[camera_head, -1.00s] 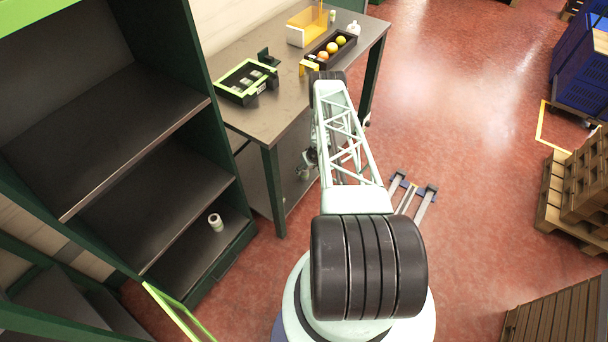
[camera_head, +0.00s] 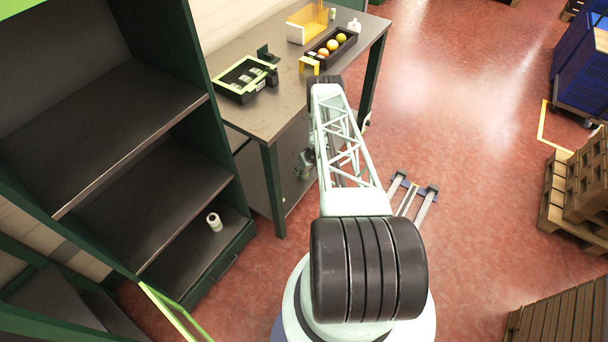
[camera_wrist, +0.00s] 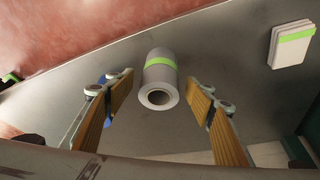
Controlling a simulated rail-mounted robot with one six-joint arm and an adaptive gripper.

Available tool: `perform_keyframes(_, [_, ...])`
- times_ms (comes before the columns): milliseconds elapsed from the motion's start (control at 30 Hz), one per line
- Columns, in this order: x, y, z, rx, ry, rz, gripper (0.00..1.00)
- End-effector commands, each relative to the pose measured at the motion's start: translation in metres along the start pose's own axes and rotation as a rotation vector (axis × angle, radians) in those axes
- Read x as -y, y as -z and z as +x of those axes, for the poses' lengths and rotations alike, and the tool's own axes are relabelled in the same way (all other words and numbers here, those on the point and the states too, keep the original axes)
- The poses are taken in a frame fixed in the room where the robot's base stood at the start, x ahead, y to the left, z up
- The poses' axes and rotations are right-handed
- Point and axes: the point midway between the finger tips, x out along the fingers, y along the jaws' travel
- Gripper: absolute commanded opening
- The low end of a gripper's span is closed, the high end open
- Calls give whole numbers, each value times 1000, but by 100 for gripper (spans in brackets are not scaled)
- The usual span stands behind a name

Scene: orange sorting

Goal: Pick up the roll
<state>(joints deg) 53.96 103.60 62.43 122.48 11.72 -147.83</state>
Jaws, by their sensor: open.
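In the wrist view a white roll (camera_wrist: 160,80) with a green band lies on a grey surface, its hollow end facing the camera. My gripper (camera_wrist: 160,82) is open, with one orange-padded finger on each side of the roll. Gaps show between both fingers and the roll. In the head view my gripper (camera_head: 304,166) is small and partly hidden below the worktable's top. A white roll (camera_head: 214,222) stands on the low shelf of the dark rack there; I cannot tell whether it is the same one.
A white box (camera_wrist: 291,45) with a green band lies right of the roll. In the head view the worktable (camera_head: 290,100) carries a green-edged tray (camera_head: 243,80), a dark box of fruit (camera_head: 318,57) and an orange bin (camera_head: 306,25). Open red floor (camera_head: 470,130) lies to the right.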

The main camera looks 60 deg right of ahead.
Motion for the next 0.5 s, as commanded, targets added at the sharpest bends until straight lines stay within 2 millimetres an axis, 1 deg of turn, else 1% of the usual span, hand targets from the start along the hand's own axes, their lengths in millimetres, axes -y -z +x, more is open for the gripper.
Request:
perform_keyframes(33, [0,-1,5,0,0,0,49])
perform_keyframes(200, [0,-1,15,-1,0,0,49])
perform_keyframes(500, [0,0,22,0,-1,0,49])
